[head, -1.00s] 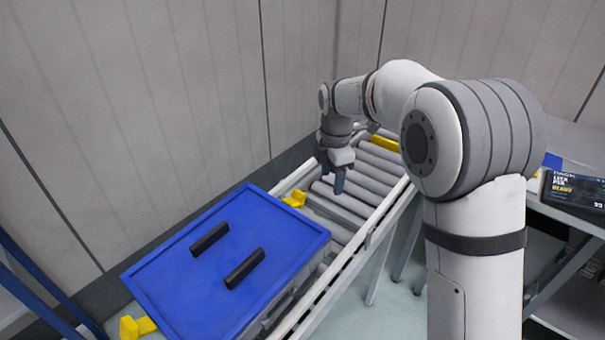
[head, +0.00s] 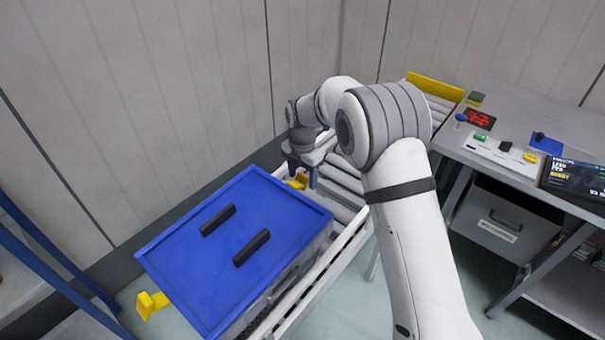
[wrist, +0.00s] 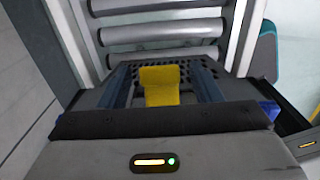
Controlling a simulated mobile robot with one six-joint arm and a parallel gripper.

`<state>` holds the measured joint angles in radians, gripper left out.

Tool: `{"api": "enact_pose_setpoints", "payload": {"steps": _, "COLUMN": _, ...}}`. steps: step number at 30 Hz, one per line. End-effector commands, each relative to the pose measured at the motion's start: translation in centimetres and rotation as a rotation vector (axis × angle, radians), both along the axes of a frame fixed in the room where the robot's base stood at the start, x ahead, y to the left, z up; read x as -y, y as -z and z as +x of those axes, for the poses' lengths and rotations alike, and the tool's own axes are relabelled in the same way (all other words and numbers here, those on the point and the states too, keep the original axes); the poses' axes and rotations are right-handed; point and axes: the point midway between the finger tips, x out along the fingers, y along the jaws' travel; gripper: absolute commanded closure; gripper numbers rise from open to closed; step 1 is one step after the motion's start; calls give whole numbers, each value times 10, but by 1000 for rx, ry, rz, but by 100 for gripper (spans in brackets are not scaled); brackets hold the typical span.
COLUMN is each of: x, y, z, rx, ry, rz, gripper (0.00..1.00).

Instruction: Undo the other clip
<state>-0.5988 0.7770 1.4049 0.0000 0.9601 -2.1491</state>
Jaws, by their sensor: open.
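A tote with a blue lid (head: 185,252) and two black bars on top sits on the roller conveyor. One yellow clip (head: 298,182) is at the lid's far end. It also shows in the wrist view (wrist: 160,86). The other yellow clip (head: 151,304) is at the near left end and sticks outward from the tote. My gripper (head: 303,176) is open at the far clip. In the wrist view its two blue fingers (wrist: 161,75) stand on either side of that clip, with visible gaps. Whether the far clip is latched I cannot tell.
Conveyor rollers (head: 340,178) lie beyond the tote, with a yellow stop (head: 435,86) at the far end. A wall runs close along the left. A grey bench (head: 545,125) with boxes and small items stands at right.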

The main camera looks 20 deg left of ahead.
Motion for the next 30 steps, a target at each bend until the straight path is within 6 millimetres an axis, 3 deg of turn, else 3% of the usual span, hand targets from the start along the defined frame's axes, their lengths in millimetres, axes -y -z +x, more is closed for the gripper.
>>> {"api": "enact_pose_setpoints", "payload": {"steps": 8, "x": 0, "y": 2, "z": 0, "rx": 0, "ry": 0, "rz": 0, "gripper": 43}}
{"api": "enact_pose_setpoints", "payload": {"steps": 24, "x": -1, "y": 1, "z": -1, "rx": 0, "ry": -1, "rz": 0, "gripper": 86}}
{"api": "enact_pose_setpoints", "payload": {"steps": 30, "x": -2, "y": 1, "z": -1, "rx": 13, "ry": -1, "rz": -4, "gripper": 86}}
